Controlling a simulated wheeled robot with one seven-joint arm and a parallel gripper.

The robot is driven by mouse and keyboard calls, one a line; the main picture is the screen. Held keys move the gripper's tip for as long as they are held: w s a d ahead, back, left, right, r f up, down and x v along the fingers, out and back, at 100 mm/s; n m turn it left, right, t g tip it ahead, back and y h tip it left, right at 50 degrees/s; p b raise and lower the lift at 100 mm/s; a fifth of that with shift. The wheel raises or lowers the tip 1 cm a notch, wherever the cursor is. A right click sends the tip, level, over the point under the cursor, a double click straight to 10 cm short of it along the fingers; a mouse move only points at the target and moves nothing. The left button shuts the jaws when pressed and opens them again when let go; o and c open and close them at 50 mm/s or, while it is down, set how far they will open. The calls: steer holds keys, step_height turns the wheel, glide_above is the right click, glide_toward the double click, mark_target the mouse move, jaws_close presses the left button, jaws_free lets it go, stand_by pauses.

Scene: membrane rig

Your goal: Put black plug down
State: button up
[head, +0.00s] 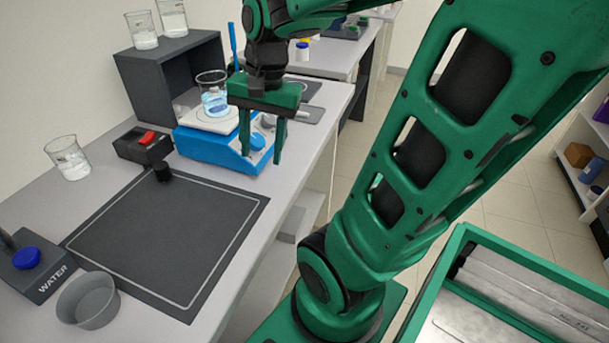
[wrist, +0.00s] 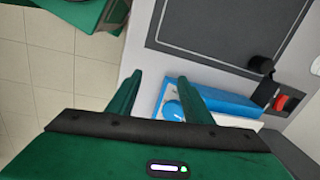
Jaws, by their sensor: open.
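The black plug (head: 162,171) rests at the far left corner of the dark mat (head: 165,240), right by the box with the red switch (head: 145,144). The plug also shows in the wrist view (wrist: 261,65), near the red switch. My gripper (head: 263,156) is open, with nothing between its fingers. It is to the right of the plug and apart from it, hanging in front of the blue stirrer (head: 222,150). In the wrist view my gripper's two fingers (wrist: 161,79) are spread, with the stirrer partly hidden behind one of them.
A beaker of blue liquid (head: 212,98) stands on the stirrer, close to my gripper. A glass beaker (head: 67,160), a grey bowl (head: 88,300) and a WATER block (head: 40,275) stand on the left. A dark shelf (head: 170,75) stands behind. Most of the mat is clear.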

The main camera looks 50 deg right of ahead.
steer(key=s+d+f+n, duration=0.1)
steer(key=s+f+n, duration=0.1)
steer(key=s, duration=0.3)
steer(key=s+d+f+n+g, duration=0.1)
steer(key=s+f+n, duration=0.1)
steer(key=s+n, duration=0.2)
steer(key=shift+s+d+h, duration=0.25)
steer(key=shift+s+h, duration=0.05)
steer(key=shift+s, duration=0.65)
